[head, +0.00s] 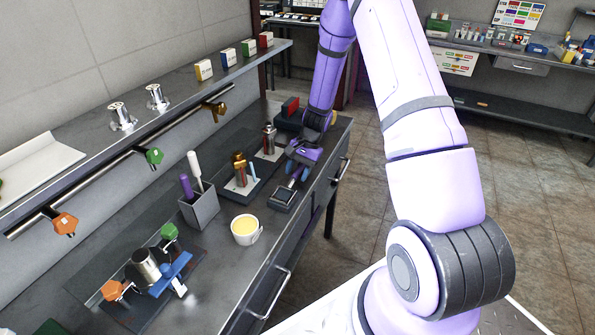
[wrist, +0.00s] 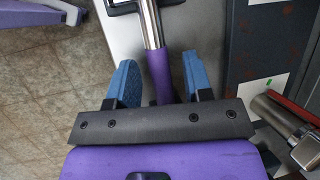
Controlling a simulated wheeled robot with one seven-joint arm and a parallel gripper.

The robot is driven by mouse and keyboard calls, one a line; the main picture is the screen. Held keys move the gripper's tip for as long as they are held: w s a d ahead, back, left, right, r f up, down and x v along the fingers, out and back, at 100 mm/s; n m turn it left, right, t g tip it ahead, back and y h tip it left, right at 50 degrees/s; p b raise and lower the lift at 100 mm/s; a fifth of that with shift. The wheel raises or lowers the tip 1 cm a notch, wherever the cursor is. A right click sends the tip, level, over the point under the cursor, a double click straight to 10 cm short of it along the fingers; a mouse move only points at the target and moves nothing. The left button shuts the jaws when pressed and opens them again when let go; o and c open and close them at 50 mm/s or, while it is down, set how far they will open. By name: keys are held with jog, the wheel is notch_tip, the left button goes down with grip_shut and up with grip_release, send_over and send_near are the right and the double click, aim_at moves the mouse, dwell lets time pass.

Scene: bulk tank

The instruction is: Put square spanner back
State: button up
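A tool with a purple handle (wrist: 160,72) and a bright metal shaft (wrist: 151,24) lies along the bench's front edge in the wrist view. It may be the square spanner; its far end is not clear. My gripper (wrist: 159,80) has its two blue fingers apart, one each side of the handle, with gaps showing. In the head view my gripper (head: 297,172) is low over the front of the bench, and hides most of the tool. A grey holder (head: 200,208) holds another purple-handled tool (head: 186,187) and a white-handled one (head: 195,171).
A small dark device (head: 284,197) with a pale face lies just in front of my gripper. A cup of yellow liquid (head: 245,229) stands nearer. Metal fittings (head: 240,172) stand on a dark mat to the left. A shelf (head: 150,115) and rail with coloured valves run behind.

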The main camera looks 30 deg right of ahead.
jog(key=shift+r, duration=0.15)
jog(key=s+v, duration=0.1)
jog(key=v, duration=1.1)
jog(key=s+a+r+n+h, duration=0.1)
jog(key=s+a+r+n, duration=0.2)
jog(key=r, duration=0.8)
jog(key=s+a+r+n+t+h, duration=0.1)
jog(key=s+a+r+n+t, duration=0.2)
jog(key=s+r, duration=0.5)
jog(key=s+a+r+n+t+h, duration=0.1)
jog(key=s+a+r+n+h, duration=0.1)
jog(key=s+a+r, duration=0.5)
jog(key=s+r+n+t+h, duration=0.1)
jog(key=s+r+n+t, duration=0.1)
jog(key=s, duration=0.9)
jog(key=shift+s+r+n, duration=0.2)
jog(key=shift+r+n, duration=0.2)
jog(key=shift+r, duration=0.35)
